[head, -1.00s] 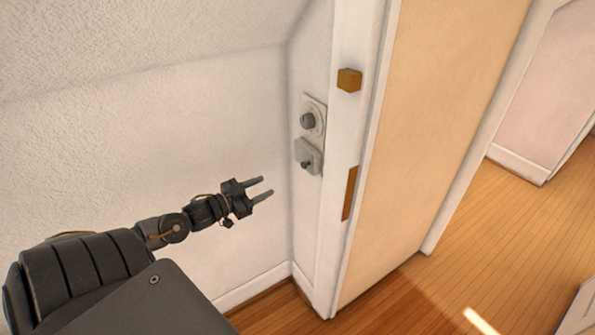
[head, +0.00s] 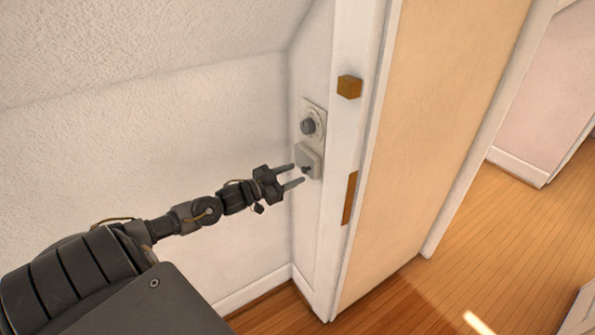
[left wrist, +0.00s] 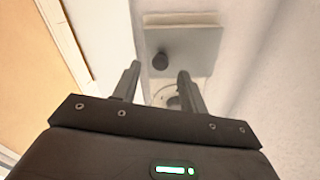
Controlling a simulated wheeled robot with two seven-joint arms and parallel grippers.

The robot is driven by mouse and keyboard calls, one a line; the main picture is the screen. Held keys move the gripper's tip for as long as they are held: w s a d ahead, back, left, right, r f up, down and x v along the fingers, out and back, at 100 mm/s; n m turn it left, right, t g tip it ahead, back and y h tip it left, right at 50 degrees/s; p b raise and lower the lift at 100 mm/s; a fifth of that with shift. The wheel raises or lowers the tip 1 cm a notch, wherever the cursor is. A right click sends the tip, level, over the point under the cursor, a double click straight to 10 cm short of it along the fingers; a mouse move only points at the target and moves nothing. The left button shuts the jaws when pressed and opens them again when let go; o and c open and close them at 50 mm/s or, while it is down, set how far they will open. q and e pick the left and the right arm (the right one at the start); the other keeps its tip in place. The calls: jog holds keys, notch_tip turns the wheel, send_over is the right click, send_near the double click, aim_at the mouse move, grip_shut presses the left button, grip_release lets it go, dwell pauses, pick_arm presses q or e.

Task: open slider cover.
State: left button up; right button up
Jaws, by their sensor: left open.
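A pale wall plate carries a round dial with a grey knob (head: 308,126) at its upper part. Below the knob, a light grey square cover (head: 309,160) with a small dark knob sits on the same plate. In the left wrist view the cover (left wrist: 196,50) and its dark knob (left wrist: 160,61) show ahead of the fingers, with the round dial partly hidden between them. My left gripper (head: 297,174) is open and empty, its fingertips close to the cover's lower left side. I cannot tell whether they touch. My right gripper is not in view.
A brown block (head: 349,87) and a flat brown plate (head: 349,198) sit on the white door frame to the right. A cream door panel (head: 430,120) stands beyond it. Open wooden floor (head: 500,240) lies at the right.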

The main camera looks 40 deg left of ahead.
aim_at(304, 162)
pick_arm(q)
jog(key=shift+x, duration=1.25)
grip_shut()
